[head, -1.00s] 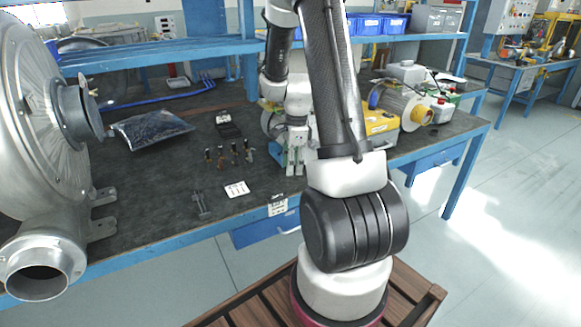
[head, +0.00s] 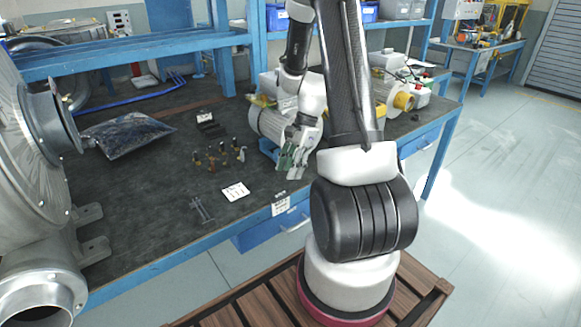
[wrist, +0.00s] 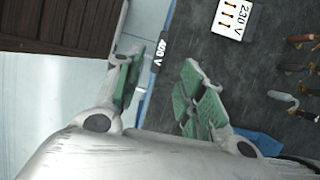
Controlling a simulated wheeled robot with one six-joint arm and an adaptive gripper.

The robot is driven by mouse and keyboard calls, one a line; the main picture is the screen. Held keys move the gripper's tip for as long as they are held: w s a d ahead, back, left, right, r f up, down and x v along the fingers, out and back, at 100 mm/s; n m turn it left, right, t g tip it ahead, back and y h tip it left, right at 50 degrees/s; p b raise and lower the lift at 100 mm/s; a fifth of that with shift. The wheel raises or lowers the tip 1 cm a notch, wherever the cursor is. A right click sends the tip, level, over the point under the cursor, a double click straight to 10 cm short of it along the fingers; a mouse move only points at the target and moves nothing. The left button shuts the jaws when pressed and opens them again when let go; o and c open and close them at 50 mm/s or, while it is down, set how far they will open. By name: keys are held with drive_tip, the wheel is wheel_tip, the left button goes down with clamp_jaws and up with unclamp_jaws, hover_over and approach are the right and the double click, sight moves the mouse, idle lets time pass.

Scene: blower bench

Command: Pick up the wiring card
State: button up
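The wiring card (head: 235,191) is a small white card lying flat on the dark bench top near the front edge. In the wrist view, this card (wrist: 231,17) reads "230 V" above several dark and orange marks.
Several small upright tools or terminals (head: 219,158) stand behind the card. A small grey metal part (head: 202,209) lies to its left. A silver blower (head: 35,150) fills the far left. A dark bag (head: 126,134) and a motor (head: 268,125) are farther back.

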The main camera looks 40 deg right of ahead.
sight(281, 194)
drive_tip(key=shift+f, duration=0.1)
drive_tip(key=x, duration=0.7)
drive_tip(key=shift+a+f, duration=0.15)
drive_tip(key=shift+f, duration=0.2)
clamp_jaws()
